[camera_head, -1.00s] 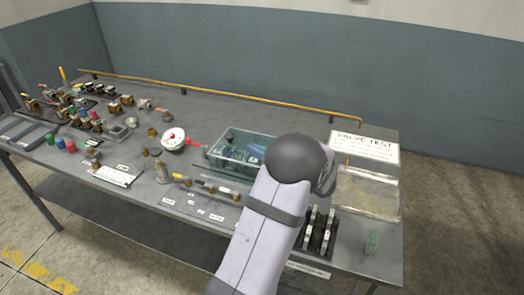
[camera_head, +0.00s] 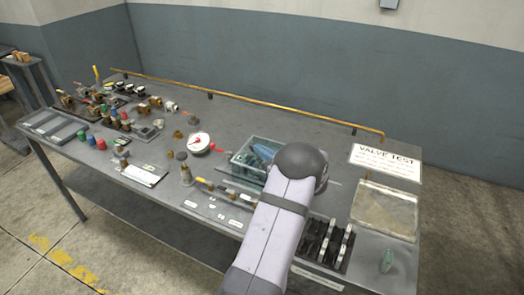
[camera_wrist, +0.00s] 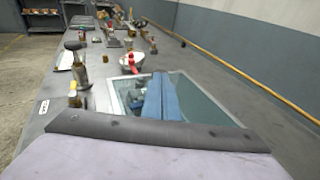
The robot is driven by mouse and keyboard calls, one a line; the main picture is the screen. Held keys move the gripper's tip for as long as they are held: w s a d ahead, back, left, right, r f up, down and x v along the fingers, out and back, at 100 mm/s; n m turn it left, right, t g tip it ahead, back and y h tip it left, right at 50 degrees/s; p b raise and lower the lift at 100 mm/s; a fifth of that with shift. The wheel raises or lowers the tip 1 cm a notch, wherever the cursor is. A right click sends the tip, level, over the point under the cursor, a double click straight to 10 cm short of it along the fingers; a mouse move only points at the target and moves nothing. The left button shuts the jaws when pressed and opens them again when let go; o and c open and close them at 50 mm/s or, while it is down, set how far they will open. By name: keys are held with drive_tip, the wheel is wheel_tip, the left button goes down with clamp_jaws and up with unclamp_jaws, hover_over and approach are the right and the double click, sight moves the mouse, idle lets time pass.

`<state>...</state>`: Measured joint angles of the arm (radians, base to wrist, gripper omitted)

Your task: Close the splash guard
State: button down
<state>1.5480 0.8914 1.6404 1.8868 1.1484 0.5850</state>
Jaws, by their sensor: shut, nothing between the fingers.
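The wrist view looks along the bench over the tank, with part of my own arm filling the bottom edge.
The clear tank (camera_head: 236,166) holds blue and dark items. A yellow rail (camera_head: 250,100) runs along the back. Small fittings crowd the left side.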

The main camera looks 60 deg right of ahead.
sight(250, 155)
drive_tip(key=w+b, duration=0.2)
drive_tip(key=w, duration=0.2)
drive_tip(key=shift+w+f, duration=0.15)
drive_tip(key=shift+a+r, duration=0.1)
drive_tip(key=shift+r, duration=0.15)
drive_tip(key=b+v, duration=0.2)
drive_tip(key=v, duration=1.2)
drive_tip(key=shift+s+f+b, duration=0.1)
drive_tip(key=shift+s+b, duration=0.15)
drive_tip(key=shift+b, duration=0.1)
